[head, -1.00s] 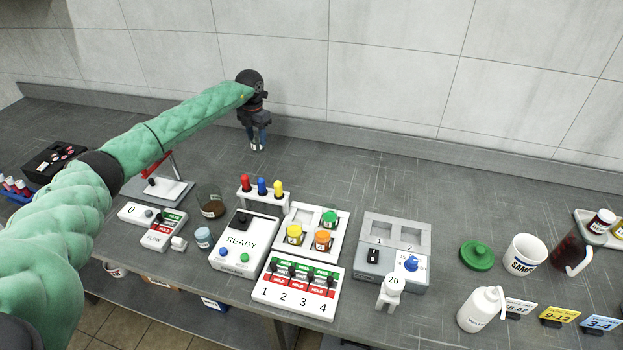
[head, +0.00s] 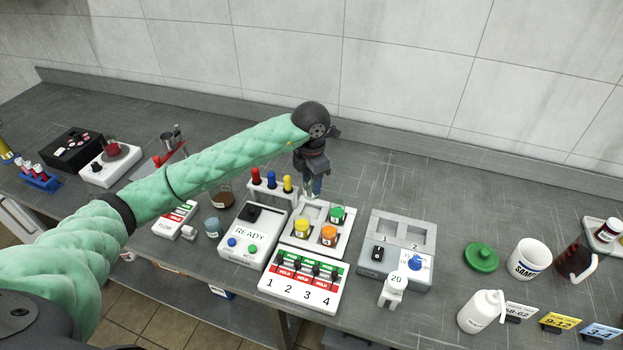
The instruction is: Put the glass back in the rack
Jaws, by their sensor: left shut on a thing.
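The white rack (head: 289,238) stands mid-bench with square openings. A green-topped glass (head: 337,215) sits at its back right, a yellow-topped one (head: 302,228) at front left and an orange-topped one (head: 328,235) at front right. The back-left opening looks free of a coloured top. My left gripper (head: 313,184) is above the rack's back edge, fingers pointing down and shut on a small clear glass (head: 311,197). The fingers hide most of this glass, and I cannot tell whether it touches the rack. My right gripper is out of view.
A holder with red, blue and yellow tubes (head: 271,187) stands close left of my left gripper. The READY box (head: 250,233) is left of the rack, a numbered switch panel (head: 300,285) in front, a grey two-opening unit (head: 400,235) to the right. The bench behind is clear.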

